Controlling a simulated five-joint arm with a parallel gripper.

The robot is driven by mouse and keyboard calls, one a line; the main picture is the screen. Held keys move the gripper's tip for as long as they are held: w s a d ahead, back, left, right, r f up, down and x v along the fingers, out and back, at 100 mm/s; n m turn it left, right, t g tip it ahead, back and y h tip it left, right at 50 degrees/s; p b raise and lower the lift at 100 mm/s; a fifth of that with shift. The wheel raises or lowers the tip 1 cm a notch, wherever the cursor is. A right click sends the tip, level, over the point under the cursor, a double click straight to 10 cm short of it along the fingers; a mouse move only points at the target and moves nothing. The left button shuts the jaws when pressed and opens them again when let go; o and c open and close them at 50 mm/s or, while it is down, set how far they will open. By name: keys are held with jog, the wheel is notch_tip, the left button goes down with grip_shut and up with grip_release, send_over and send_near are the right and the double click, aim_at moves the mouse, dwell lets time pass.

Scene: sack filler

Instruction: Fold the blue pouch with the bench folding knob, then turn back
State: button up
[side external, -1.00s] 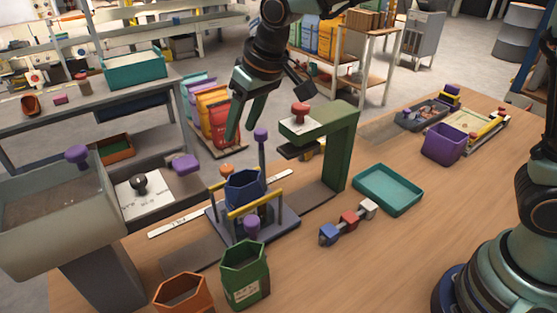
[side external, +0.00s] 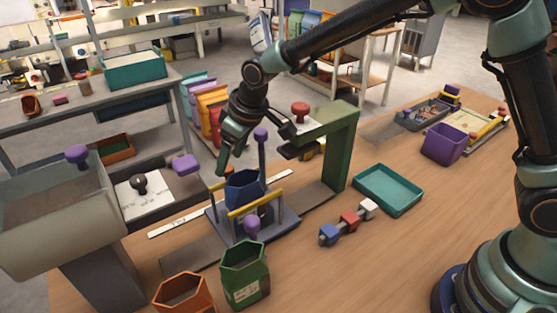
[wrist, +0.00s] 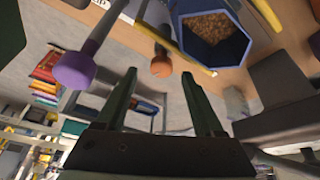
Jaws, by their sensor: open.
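The blue pouch (side external: 243,190) stands upright in a dark holder on the bench, between yellow bars. In the wrist view the pouch (wrist: 185,30) is open at the top with brown grain inside. An orange knob (wrist: 161,66) stands beside it, appearing between my fingertips in the wrist view. A purple knob on a post (side external: 261,134) stands behind the pouch; another purple knob (side external: 252,224) is in front. I cannot tell which is the folding knob. My gripper (side external: 221,168) is open and empty, pointing down just left of the pouch, close to the orange knob, which it largely hides.
A green press-like stand (side external: 340,150) with a red knob (side external: 300,111) rises right of the pouch. A teal tray (side external: 388,190) and colored blocks (side external: 348,219) lie to the right. A hopper (side external: 50,205) is at left.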

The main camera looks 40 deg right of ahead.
jog(key=shift+x, duration=1.15)
grip_shut()
jog(key=shift+a+m, duration=0.15)
jog(key=shift+m, duration=1.25)
grip_release()
jog(key=shift+s, duration=0.1)
jog(key=shift+r, duration=0.1)
jog(key=v, duration=1.2)
